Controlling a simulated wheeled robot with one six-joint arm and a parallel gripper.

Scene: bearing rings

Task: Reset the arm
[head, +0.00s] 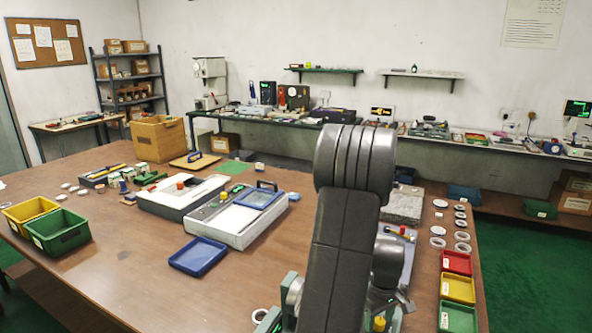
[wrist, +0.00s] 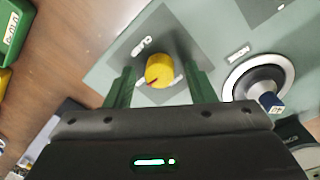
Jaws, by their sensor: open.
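My arm rises in the foreground of the head view and bends over at the top. It hides much of what is behind it, and my gripper is not clearly made out there. In the wrist view my gripper (wrist: 159,76) is open, with a dark green finger on each side of a yellow knob (wrist: 160,70). The knob has a dark red mark and sits on a grey-green panel (wrist: 110,72). I cannot tell how far the fingertips are above the panel. Nothing is held.
Beside the knob is a round black-and-silver fitting (wrist: 258,82) with a blue piece. On the table (head: 120,262) are a blue tray (head: 199,257), a white-grey device (head: 236,226), green and yellow bins (head: 57,232), and several rings (head: 438,242) near small trays (head: 457,263) at right.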

